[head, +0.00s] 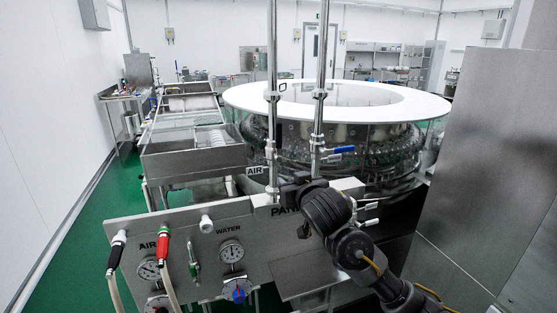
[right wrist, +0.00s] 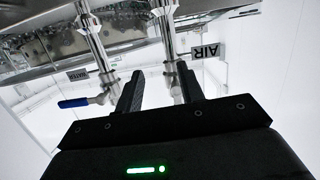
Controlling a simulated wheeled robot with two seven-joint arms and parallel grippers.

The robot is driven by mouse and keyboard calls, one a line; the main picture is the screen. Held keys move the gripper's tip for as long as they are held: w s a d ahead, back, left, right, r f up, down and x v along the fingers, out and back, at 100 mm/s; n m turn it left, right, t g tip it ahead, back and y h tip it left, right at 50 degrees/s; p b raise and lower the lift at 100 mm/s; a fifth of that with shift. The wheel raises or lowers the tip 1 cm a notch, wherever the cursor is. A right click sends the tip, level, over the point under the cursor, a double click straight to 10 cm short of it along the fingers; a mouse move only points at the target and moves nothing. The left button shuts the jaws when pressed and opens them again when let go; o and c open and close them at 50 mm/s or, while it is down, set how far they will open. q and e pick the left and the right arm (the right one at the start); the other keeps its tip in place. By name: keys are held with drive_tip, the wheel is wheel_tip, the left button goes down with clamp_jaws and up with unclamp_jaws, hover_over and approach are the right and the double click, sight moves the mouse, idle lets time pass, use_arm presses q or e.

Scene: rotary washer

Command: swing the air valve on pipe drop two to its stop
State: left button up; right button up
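Two upright steel pipe drops stand behind the panel in the head view. The left pipe (head: 272,95) has an AIR tag (head: 254,170) at its lower part; the right pipe (head: 320,85) carries a valve with a blue lever (head: 342,150) pointing right. My right gripper (head: 287,188) is at the foot of the air pipe. In the right wrist view my gripper (right wrist: 160,76) is open, and the air pipe (right wrist: 165,35) runs down to between its fingers, nearer the right one. The AIR tag (right wrist: 206,52) is beside it. The air valve's lever cannot be made out. My left gripper is out of view.
The water pipe (right wrist: 90,38), with its blue lever (right wrist: 80,102), stands close to the left finger in the wrist view. The steel panel (head: 215,265) holds gauges and hoses. The round washer (head: 350,140) stands behind; a steel cabinet (head: 485,150) is at right.

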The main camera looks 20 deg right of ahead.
sight(280, 131)
drive_tip(key=s+a+r+t, duration=0.1)
drive_tip(key=s+r, duration=0.1)
drive_tip(key=r, duration=0.4)
drive_tip(key=s+r+t, duration=0.1)
drive_tip(key=s+r, duration=0.2)
drive_tip(key=r, duration=0.3)
drive_tip(key=shift+y, duration=0.3)
drive_tip(key=w+p, duration=0.1)
drive_tip(key=w, duration=0.2)
drive_tip(key=w+p, duration=0.1)
drive_tip(key=w, duration=0.2)
drive_tip(key=w+a+p, duration=0.1)
drive_tip(key=w+p, duration=0.1)
drive_tip(key=w, duration=0.2)
drive_tip(key=shift+r, duration=0.2)
drive_tip(key=shift+w+f, duration=0.1)
drive_tip(key=shift+w, duration=0.5)
drive_tip(key=shift+c, duration=0.5)
clamp_jaws()
